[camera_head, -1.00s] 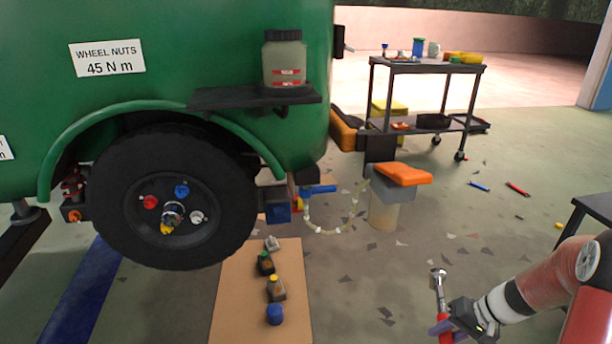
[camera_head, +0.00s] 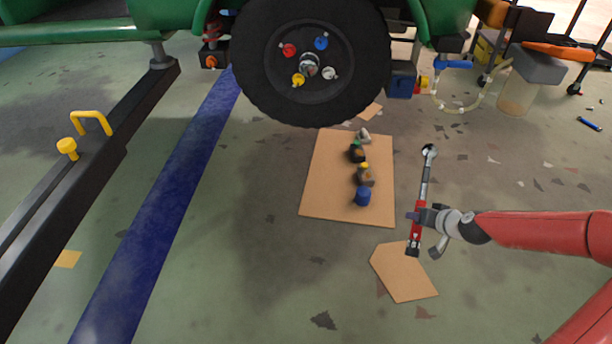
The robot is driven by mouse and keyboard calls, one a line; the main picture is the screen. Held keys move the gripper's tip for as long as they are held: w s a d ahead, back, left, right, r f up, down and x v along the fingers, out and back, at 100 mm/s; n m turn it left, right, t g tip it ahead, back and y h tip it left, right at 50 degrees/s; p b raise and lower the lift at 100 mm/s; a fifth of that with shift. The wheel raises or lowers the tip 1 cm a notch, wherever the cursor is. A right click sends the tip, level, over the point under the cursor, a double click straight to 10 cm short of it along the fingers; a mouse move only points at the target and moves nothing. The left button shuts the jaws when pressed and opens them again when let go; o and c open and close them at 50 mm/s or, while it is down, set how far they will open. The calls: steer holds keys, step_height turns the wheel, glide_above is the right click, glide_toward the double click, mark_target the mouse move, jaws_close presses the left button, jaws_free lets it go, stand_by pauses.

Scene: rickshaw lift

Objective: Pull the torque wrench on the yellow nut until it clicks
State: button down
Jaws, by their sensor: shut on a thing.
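My gripper (camera_head: 418,218) is shut on the red handle of the torque wrench (camera_head: 425,183). The wrench stands roughly upright in the picture, its silver ratchet head at the top, held clear of the wheel. The yellow nut (camera_head: 298,80) sits at the lower left of the wheel hub (camera_head: 309,66), with red, blue and white nuts around the same hub. The wheel (camera_head: 262,60) hangs under the green body. The wrench head is apart from the yellow nut, to its right and lower in the picture.
A smaller cardboard piece (camera_head: 402,280) lies below my gripper. A black jack beam (camera_head: 70,190) with a yellow handle stands left. A hose hangs right of the wheel.

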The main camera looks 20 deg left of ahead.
steer(key=w+a+r+n+t+y+b, duration=0.1)
steer(key=w+a+n+t+b, duration=0.15)
steer(key=a, duration=0.55)
steer(key=w+a+r+n+t+y+b, duration=0.1)
steer(key=a+t+b, duration=0.25)
steer(key=a, duration=0.45)
steer(key=s+a+r+n+g+y+b, duration=0.1)
steer(key=s+a+r+n+y, duration=0.2)
steer(key=a+r, duration=0.35)
steer(key=s+a+r+n+g+y+b, duration=0.1)
steer(key=s+a+r+n+y, duration=0.25)
steer(key=a, duration=0.65)
steer(key=w+a+p, duration=0.2)
steer(key=w, duration=0.4)
steer(key=shift+w+f+p, duration=0.3)
steer(key=shift+w+f, duration=0.05)
steer(key=shift+f, duration=0.1)
steer(key=shift+w+d+f+b, duration=0.1)
steer(key=shift+w+d+b, duration=0.05)
steer(key=shift+b, duration=0.25)
steer(key=shift+w+b, duration=0.3)
steer(key=shift+b, duration=0.55)
steer(key=shift+w+a, duration=0.25)
steer(key=shift+w, duration=0.45)
stand_by(0.9)
steer(key=shift+a, duration=0.15)
